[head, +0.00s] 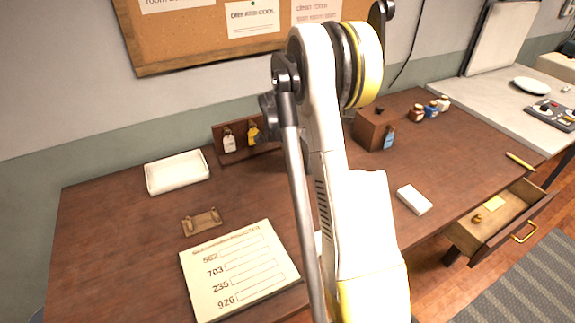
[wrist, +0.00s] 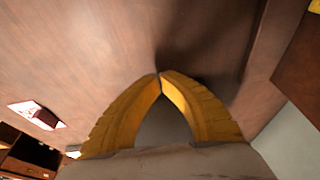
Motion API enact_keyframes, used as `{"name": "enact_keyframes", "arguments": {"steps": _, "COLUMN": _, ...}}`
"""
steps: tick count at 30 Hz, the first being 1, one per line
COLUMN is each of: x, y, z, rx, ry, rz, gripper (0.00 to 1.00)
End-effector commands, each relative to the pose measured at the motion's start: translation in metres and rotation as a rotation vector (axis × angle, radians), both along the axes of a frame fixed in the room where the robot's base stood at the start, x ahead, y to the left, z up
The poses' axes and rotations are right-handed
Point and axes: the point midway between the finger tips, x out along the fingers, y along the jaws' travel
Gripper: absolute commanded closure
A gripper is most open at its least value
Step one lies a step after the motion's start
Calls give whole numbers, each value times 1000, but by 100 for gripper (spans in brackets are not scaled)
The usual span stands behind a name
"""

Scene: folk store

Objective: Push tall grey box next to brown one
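A brown box (head: 372,130) stands at the back of the desk, right of my arm in the head view, with a blue tag on its front. I cannot make out a tall grey box in either view; my arm covers the middle of the desk in the head view. My gripper (wrist: 160,75) shows in the wrist view with its yellow fingertips together, over the brown desktop, with no object seen between the tips. In the head view my gripper is hidden behind my arm.
The desk (head: 110,220) also holds a white tray (head: 177,172), a numbered sheet (head: 240,270), a tag board (head: 232,150), a small white box (head: 413,199), which also shows in the wrist view (wrist: 38,113), and small jars (head: 431,109). An open drawer (head: 500,215) juts out at the right.

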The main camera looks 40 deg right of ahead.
Motion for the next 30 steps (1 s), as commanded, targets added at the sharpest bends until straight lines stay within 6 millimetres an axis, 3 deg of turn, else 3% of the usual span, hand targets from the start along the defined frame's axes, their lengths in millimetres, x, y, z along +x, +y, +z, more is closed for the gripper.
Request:
{"name": "enact_keyframes", "arguments": {"steps": 17, "x": -4, "y": -17, "z": 1, "rx": 0, "ry": 0, "rz": -2, "gripper": 100}}
{"name": "enact_keyframes", "arguments": {"steps": 27, "x": -24, "y": -105, "z": 1, "rx": 1, "ry": 0, "rz": -4, "gripper": 100}}
{"name": "enact_keyframes", "arguments": {"steps": 30, "x": -29, "y": -123, "z": 1, "rx": 1, "ry": 0, "rz": -2, "gripper": 100}}
